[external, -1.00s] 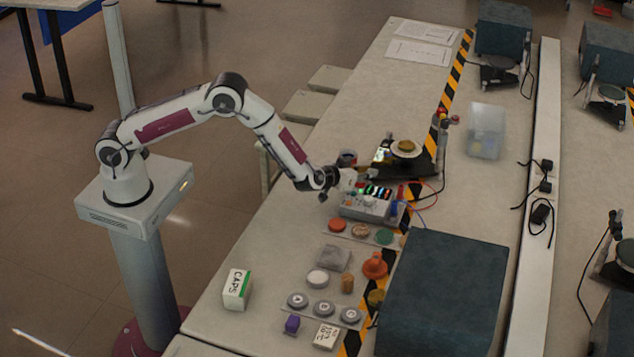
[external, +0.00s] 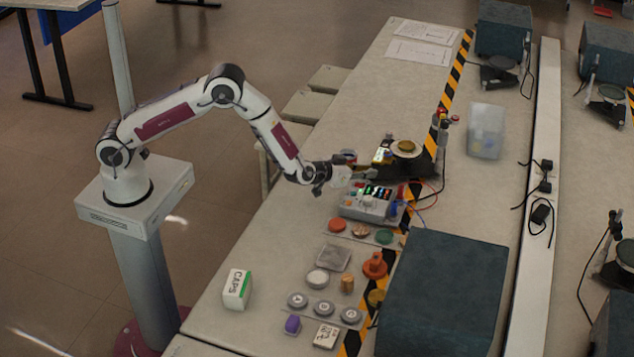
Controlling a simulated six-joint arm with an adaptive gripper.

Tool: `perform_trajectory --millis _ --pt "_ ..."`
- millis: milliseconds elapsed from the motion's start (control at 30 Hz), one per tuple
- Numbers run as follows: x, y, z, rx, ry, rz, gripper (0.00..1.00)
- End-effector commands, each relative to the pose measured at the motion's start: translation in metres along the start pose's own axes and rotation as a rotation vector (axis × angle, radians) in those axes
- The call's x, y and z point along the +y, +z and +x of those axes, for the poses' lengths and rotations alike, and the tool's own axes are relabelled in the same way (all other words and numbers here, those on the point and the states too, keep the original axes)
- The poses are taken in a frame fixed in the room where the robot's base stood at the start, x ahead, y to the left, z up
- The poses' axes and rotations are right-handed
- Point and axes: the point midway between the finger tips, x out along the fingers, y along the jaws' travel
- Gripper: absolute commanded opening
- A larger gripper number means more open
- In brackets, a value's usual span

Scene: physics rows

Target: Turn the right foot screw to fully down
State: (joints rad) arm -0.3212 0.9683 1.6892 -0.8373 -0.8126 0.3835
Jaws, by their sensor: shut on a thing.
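My gripper (external: 362,172) reaches in from the left, low at the near left end of this base. It is shut there on what looks like the right foot screw, which is too small and covered to show clearly. How far the screw is turned cannot be seen.
A grey box with coloured switches (external: 368,203) stands close in front of my gripper. Coloured discs, lettered knobs and an orange piece (external: 375,265) lie nearer. A large dark block (external: 443,290) fills the near right. The far bench by the papers (external: 420,51) is clear.

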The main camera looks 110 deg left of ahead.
Motion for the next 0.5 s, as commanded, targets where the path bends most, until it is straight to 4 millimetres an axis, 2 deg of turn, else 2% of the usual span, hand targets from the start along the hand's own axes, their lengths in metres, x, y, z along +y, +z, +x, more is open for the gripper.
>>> perform_trajectory --millis 500 --pt "-0.0055 0.0005 0.0006 -0.002 0.176 0.074 0.0"
